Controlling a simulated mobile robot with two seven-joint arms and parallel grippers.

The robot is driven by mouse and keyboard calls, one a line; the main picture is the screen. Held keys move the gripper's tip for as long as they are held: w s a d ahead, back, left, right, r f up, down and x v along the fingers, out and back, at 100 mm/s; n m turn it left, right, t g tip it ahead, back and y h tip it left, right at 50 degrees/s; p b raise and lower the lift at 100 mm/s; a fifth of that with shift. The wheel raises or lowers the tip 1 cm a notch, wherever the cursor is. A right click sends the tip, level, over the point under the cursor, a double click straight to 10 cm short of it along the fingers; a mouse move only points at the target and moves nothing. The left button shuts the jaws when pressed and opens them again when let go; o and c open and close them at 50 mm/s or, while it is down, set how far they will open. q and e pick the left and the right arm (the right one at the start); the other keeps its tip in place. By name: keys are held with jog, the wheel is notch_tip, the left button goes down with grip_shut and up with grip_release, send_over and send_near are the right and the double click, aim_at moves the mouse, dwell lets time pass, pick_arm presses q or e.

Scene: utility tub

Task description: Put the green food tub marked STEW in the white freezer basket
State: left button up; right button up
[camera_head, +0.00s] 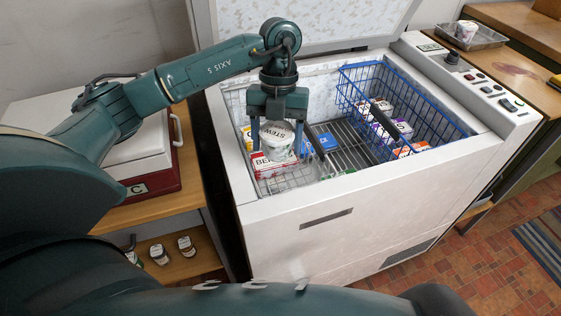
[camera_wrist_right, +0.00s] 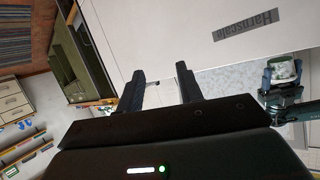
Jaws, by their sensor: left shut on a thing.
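The STEW tub (camera_head: 277,146), with a pale lid and light greenish body, is in the grip of my left gripper (camera_head: 277,135), which is shut on it from above. The tub is over the white wire freezer basket (camera_head: 290,184) at the left end of the open freezer. I cannot tell whether the tub touches the packs below it. The tub (camera_wrist_right: 284,70) and left gripper also show at the right of the right wrist view. My right gripper (camera_wrist_right: 160,72) is open and empty, its two dark fingers apart before the white freezer front.
A red-and-white box (camera_head: 268,166) lies in the white basket, with a blue pack (camera_head: 326,142) nearby. A blue wire basket (camera_head: 440,124) with several packs hangs at the right. The freezer's rim (camera_head: 375,168) and raised lid (camera_head: 320,18) bound the opening.

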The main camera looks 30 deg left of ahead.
pick_arm(q)
jog(key=shift+w+f, duration=0.15)
jog(key=shift+f, duration=0.5)
notch_tip(320, 180, down, 14)
jog(key=shift+r+b, duration=0.25)
jog(key=shift+b, duration=0.55)
jog(key=shift+f, duration=2.25)
pick_arm(e)
jog(key=shift+s+d+f+t, duration=0.1)
jog(key=shift+s+d+t, duration=0.1)
jog(key=shift+d+t, duration=0.2)
pick_arm(q)
jog(key=shift+f+b, duration=0.1)
jog(key=shift+b, duration=0.25)
jog(key=o, duration=0.9)
jog(key=shift+c, duration=0.2)
pick_arm(e)
jog(key=shift+w, duration=0.1)
